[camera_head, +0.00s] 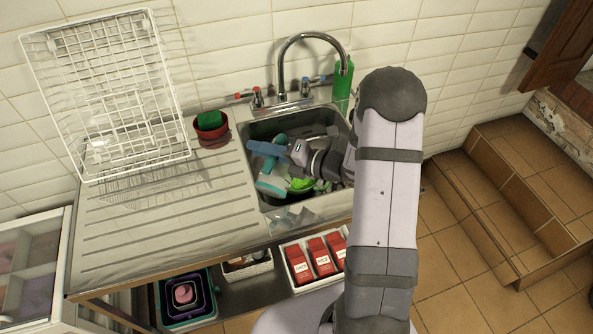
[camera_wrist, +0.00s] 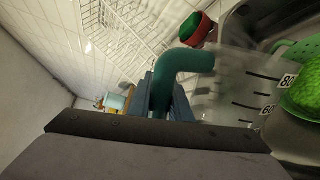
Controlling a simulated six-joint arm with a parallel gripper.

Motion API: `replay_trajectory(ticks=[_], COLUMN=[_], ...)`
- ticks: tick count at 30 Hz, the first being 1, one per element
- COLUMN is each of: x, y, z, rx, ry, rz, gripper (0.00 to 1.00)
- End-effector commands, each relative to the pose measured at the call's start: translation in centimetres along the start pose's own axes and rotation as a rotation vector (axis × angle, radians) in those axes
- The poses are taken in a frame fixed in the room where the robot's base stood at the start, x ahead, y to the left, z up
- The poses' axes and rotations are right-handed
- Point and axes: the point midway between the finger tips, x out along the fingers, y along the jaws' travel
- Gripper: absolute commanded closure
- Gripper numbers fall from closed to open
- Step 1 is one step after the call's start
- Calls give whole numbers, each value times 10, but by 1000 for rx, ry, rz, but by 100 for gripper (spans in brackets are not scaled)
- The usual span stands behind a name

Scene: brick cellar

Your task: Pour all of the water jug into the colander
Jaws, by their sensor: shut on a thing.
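The water jug is clear with dark measuring marks and a teal handle (camera_wrist: 186,68); its clear wall (camera_wrist: 235,92) shows right of the handle in the wrist view. In the head view a teal part of the jug (camera_head: 271,183) shows over the sink, below my gripper (camera_head: 272,150). My gripper, with blue-grey fingers (camera_wrist: 160,98), is shut on the handle. The green colander (camera_head: 301,186) sits in the sink, partly hidden by my wrist and the jug. In the wrist view the colander (camera_wrist: 290,48) shows at the right edge, with bright green contents. I cannot tell the water level.
A white wire rack (camera_head: 110,95) stands on the ribbed drainboard (camera_head: 160,215), left of the sink. A red bowl (camera_head: 212,132) with a green sponge is near the sink's left edge. The tap (camera_head: 283,70) arches behind the sink, beside a green bottle (camera_head: 342,82).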

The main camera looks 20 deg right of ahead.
Motion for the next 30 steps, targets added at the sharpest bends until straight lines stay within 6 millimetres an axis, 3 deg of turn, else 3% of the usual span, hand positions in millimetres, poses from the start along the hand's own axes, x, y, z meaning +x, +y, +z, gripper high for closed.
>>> replay_trajectory(ticks=[8,13,30], x=[1,-2,0], y=[-3,14,2], z=[-19,-27,-58], rx=[-150,-294,-616], ry=[-30,-59,-124], rz=[2,2,3], gripper=[100,100,100])
